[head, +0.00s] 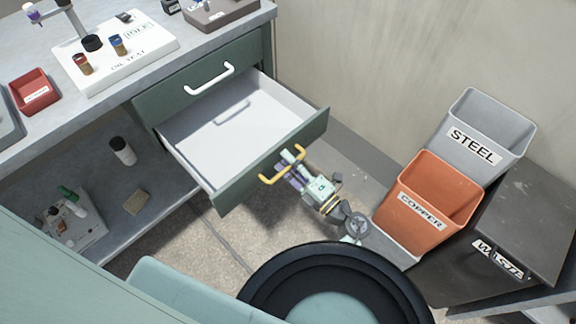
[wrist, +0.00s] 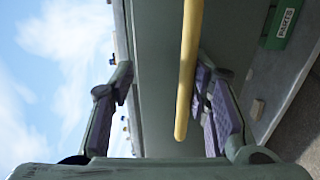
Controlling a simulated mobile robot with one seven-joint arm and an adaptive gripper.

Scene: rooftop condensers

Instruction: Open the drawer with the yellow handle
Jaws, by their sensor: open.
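The drawer (head: 238,192) with the yellow handle (head: 268,181) stands pulled far out of the green cabinet. Its white inside shows, with a pale flat shape (head: 232,112) toward the back. My gripper (head: 291,163) is at the handle, in front of the drawer front. In the wrist view my gripper (wrist: 165,80) is open. The yellow handle (wrist: 188,70) shows between its two fingers, nearer the right finger. I cannot tell whether a finger touches it.
A closed drawer with a white handle (head: 209,79) is above. The copper bin (head: 425,232), steel bin (head: 485,118) and dark waste bin (head: 530,220) stand to the right. The worktop (head: 60,75) holds a white test stand and trays. Bare floor (head: 195,245) lies below the drawer.

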